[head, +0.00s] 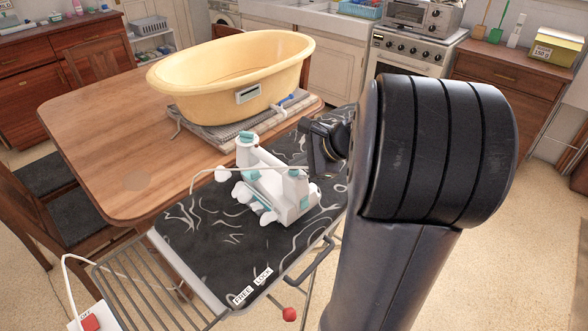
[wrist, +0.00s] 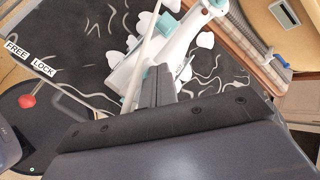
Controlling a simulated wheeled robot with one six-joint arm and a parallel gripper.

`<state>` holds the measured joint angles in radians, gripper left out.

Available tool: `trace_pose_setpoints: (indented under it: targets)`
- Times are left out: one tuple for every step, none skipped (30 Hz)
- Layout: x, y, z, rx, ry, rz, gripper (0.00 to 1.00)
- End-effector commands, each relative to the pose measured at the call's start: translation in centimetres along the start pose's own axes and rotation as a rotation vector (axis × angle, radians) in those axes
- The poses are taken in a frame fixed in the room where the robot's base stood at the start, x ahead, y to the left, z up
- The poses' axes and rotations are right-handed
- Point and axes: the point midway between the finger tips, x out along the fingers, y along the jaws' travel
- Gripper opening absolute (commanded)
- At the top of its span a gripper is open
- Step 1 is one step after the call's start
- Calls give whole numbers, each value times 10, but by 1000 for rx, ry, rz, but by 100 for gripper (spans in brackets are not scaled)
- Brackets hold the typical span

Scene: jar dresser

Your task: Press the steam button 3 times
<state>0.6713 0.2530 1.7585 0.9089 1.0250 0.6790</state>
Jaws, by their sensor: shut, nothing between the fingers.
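A white and teal iron (head: 272,185) sits on the dark patterned ironing board (head: 190,240). It has several teal parts, one on the raised end at the upper left; I cannot tell which is the steam button. My gripper (head: 316,158) is just above and right of the iron, partly hidden by my arm in the head view. In the wrist view my gripper's fingers (wrist: 158,82) are together and empty. The iron (wrist: 175,52) shows beyond them, partly covered by the fingers. Whether they touch it I cannot tell.
A yellow tub (head: 215,65) stands on folded cloth on the wooden table (head: 100,135) behind the board. A white cord runs from the iron. A wire rack (head: 150,275) juts from the board's near left. A red knob (head: 289,314) hangs below labels FREE and LOCK.

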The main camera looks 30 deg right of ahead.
Motion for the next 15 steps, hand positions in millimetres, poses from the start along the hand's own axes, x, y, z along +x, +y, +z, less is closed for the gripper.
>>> trace_pose_setpoints:
  targets:
    - [-2, -1, 1, 0, 0, 1, 0]
    - [-3, -2, 2, 0, 0, 1, 0]
    - [-4, -3, 3, 0, 0, 1, 0]
    - [-6, -4, 4, 0, 0, 1, 0]
    - [-7, -5, 5, 0, 0, 1, 0]
    - [-9, -6, 6, 0, 0, 1, 0]
    - [-10, -7, 7, 0, 0, 0, 0]
    - [-11, -8, 8, 0, 0, 0, 0]
    - [-12, -9, 9, 0, 0, 0, 0]
    - [-12, -9, 9, 0, 0, 0, 0]
    - [-12, -9, 9, 0, 0, 0, 0]
    - [-12, -9, 9, 0, 0, 0, 0]
    - [-12, -9, 9, 0, 0, 0, 0]
    - [-12, -8, 9, 0, 0, 0, 0]
    - [-12, -8, 8, 0, 0, 0, 0]
